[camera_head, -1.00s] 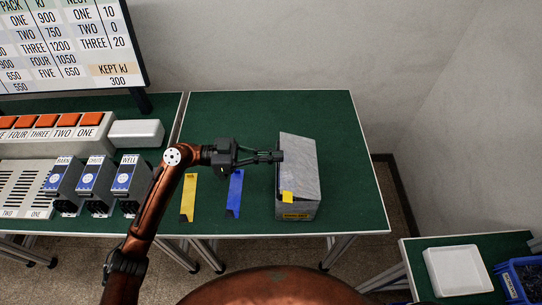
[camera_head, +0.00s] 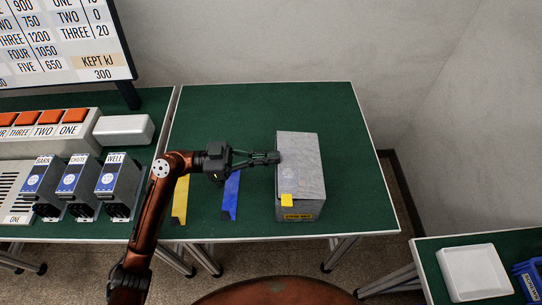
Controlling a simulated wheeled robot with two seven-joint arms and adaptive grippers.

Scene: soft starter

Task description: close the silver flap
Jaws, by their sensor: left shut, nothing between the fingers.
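The silver flap (camera_head: 299,160) is the grey lid on top of a grey metal box (camera_head: 312,208) on the green table. It lies flat over the box top, and no gap shows along its front edge. My left gripper (camera_head: 272,157) is shut and empty, reaching in from the left. Its fingertips are at the left edge of the flap, overlapping it in the picture; I cannot tell whether they touch. My right gripper is out of view.
A yellow strip (camera_head: 180,200) and a blue strip (camera_head: 230,196) lie left of the box. Blue-grey units (camera_head: 118,185) and a row of red buttons (camera_head: 75,115) stand on the left table. A white tray (camera_head: 475,273) is at the lower right. The table behind the box is clear.

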